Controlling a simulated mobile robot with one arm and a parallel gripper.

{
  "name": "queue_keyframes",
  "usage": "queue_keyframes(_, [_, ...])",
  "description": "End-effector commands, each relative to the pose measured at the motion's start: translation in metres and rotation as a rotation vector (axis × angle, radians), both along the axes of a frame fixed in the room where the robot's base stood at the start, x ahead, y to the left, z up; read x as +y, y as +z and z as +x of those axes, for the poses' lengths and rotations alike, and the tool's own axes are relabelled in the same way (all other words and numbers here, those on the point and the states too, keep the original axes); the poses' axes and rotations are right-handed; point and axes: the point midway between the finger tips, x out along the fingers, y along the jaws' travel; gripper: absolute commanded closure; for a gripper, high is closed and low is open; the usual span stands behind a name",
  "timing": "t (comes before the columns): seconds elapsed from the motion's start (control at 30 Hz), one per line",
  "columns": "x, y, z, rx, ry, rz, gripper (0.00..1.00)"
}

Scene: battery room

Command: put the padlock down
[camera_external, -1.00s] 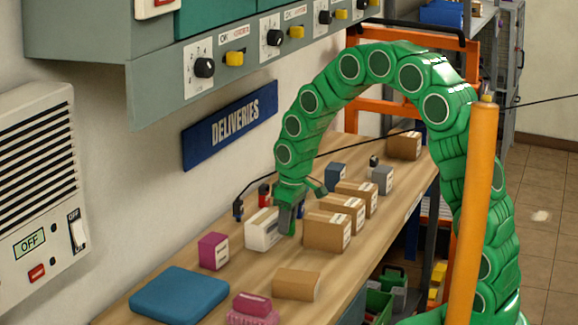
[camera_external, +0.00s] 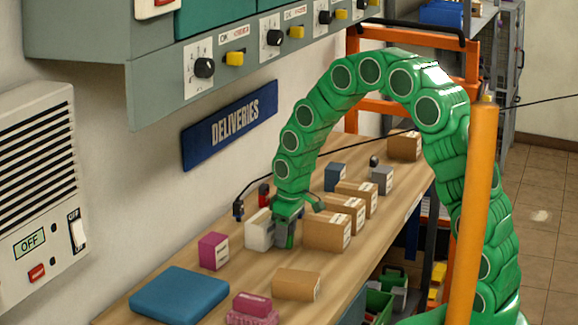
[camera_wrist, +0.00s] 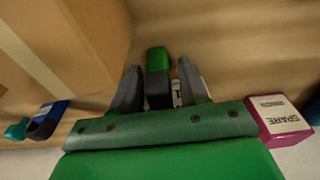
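The padlock (camera_wrist: 157,62) has a green body and a dark part nearer my wrist; it sits between the two grey fingers of my gripper (camera_wrist: 160,82) in the wrist view. The fingers are close on its sides, and a small white label shows beside it. In the outside view my gripper (camera_external: 287,232) points down low at the worktop, between a white box (camera_external: 260,230) and a cardboard box (camera_external: 327,232). The padlock is mostly hidden there by the fingers, and whether it touches the wood is hard to tell.
A magenta box (camera_external: 214,251), a blue mat (camera_external: 180,294) and a low cardboard box (camera_external: 297,284) lie on the worktop (camera_external: 250,270) in front. Cardboard boxes line the right side closely. A small blue-and-dark item (camera_wrist: 48,118) lies left in the wrist view.

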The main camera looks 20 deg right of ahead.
Motion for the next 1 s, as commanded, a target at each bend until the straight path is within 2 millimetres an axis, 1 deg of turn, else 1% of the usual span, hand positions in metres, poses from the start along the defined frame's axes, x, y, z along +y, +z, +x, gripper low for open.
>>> queue_keyframes(0.37, [0.0, 0.001, 0.0, 0.0, 0.0, 0.0, 0.47])
queue_keyframes(0.57, [0.0, 0.011, 0.0, -0.002, 0.0, 0.001, 0.47])
queue_keyframes(0.77, [-0.002, 0.035, -0.002, -0.003, 0.0, 0.001, 0.47])
queue_keyframes(0.87, [-0.003, 0.051, -0.003, -0.005, 0.0, 0.002, 0.47])
queue_keyframes(1.0, [-0.006, 0.077, -0.005, -0.006, 0.0, 0.003, 0.47])
